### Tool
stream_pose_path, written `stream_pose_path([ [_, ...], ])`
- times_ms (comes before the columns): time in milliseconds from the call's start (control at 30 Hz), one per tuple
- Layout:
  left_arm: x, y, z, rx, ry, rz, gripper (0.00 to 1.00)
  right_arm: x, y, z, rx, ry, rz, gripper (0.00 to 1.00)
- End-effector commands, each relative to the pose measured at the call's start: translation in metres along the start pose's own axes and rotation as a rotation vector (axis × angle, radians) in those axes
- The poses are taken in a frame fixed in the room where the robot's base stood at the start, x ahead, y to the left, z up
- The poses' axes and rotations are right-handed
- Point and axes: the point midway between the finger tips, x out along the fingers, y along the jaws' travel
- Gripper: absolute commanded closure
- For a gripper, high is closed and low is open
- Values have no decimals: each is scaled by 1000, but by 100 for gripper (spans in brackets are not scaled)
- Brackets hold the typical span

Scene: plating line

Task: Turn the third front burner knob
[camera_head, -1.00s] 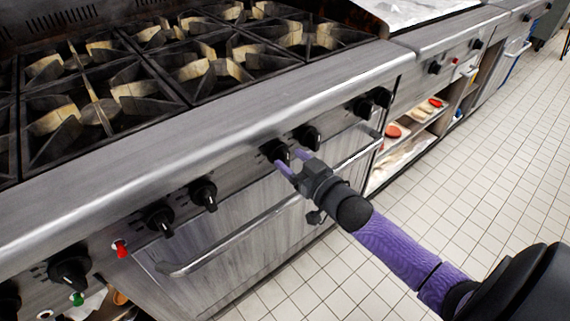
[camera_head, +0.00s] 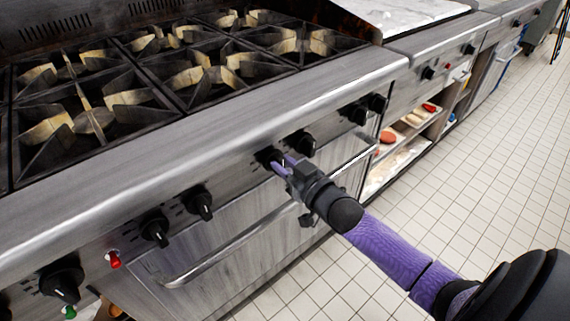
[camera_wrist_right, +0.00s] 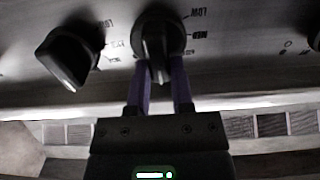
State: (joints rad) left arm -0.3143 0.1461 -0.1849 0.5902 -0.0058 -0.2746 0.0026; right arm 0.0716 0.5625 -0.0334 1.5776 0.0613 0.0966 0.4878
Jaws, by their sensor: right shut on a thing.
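A row of black burner knobs runs along the steel front panel of the range (camera_head: 110,225). My right gripper (camera_head: 283,163) reaches one in the middle of the row. The gripped knob (camera_head: 267,155) is partly hidden behind the purple fingers in the head view. In the right wrist view the fingers lie on both sides of this knob (camera_wrist_right: 157,48), and its pointer lies roughly along the fingers. My right gripper (camera_wrist_right: 160,88) is shut on it. The adjacent knob (camera_wrist_right: 70,57) is tilted and apart from the fingers. My left gripper is not in view.
Oven door handles (camera_head: 235,243) stick out below the knobs. A neighbouring knob (camera_head: 301,143) sits close to the right of the gripper. Black grates (camera_head: 200,80) cover the range top. Open shelves (camera_head: 400,145) stand farther right. The tiled floor (camera_head: 470,170) is clear.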

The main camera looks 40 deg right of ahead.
Motion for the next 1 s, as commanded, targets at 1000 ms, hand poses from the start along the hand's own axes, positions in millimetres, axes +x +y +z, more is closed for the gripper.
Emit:
stream_pose_path([
  [1000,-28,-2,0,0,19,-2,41,0,-8,3,-669,-3,-1,100],
])
